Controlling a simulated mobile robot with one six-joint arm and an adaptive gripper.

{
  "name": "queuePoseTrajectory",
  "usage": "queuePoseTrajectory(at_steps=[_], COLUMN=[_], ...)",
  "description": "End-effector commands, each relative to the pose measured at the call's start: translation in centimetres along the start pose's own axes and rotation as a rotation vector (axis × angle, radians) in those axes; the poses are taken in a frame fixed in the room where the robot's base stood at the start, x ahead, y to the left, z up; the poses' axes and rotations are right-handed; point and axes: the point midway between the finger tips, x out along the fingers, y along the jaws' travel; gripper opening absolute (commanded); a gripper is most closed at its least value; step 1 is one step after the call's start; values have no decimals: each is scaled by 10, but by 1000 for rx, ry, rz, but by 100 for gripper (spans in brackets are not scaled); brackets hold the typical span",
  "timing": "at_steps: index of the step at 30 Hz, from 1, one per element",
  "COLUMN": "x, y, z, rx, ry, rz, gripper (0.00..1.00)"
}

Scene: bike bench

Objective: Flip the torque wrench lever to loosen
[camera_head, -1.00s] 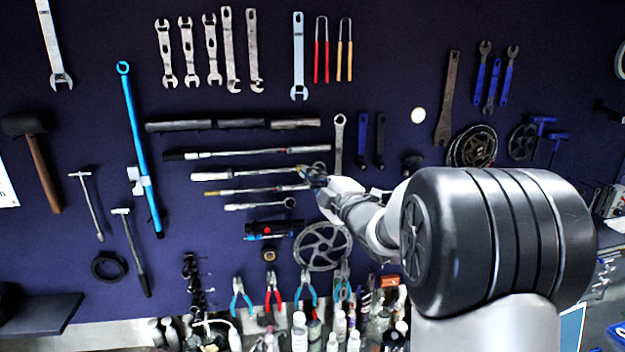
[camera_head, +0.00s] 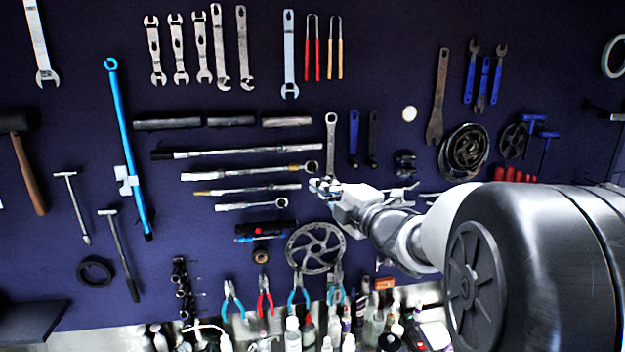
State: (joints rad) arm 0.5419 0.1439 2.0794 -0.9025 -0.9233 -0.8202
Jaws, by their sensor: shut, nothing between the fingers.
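Several long wrenches hang level on the dark wall board. The topmost is a long black-and-silver wrench (camera_head: 245,151). Below it hangs one with a pale handle and a ring-like head (camera_head: 250,172), then a brass-banded one (camera_head: 248,189) and a shorter ring-ended one (camera_head: 250,205). I cannot tell which is the torque wrench, and its lever is too small to make out. My gripper (camera_head: 324,187) is shut and empty. It appears just right of the wrenches' right ends, below the ring-like head; whether it touches anything is unclear.
A chainring-like disc (camera_head: 316,247) hangs just below my gripper. A combination wrench (camera_head: 331,140) hangs just above it. Pliers (camera_head: 265,297) and bottles (camera_head: 293,335) line the bottom. A blue bar tool (camera_head: 128,150) hangs at left.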

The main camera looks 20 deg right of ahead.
Motion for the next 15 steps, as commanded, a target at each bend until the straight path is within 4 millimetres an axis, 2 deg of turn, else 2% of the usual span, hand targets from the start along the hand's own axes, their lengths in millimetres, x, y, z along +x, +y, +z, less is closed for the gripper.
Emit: queuePoseTrajectory(at_steps=[1, 6, 10, 15], x=[-11, -37, -46, -48], y=[0, 0, -1, -1], z=[1, 1, 0, 0], rx=[-1, -1, -1, -1], ry=[-3, -3, -1, 0], rz=[-1, 0, -2, -2], gripper=[0, 0, 0, 0])
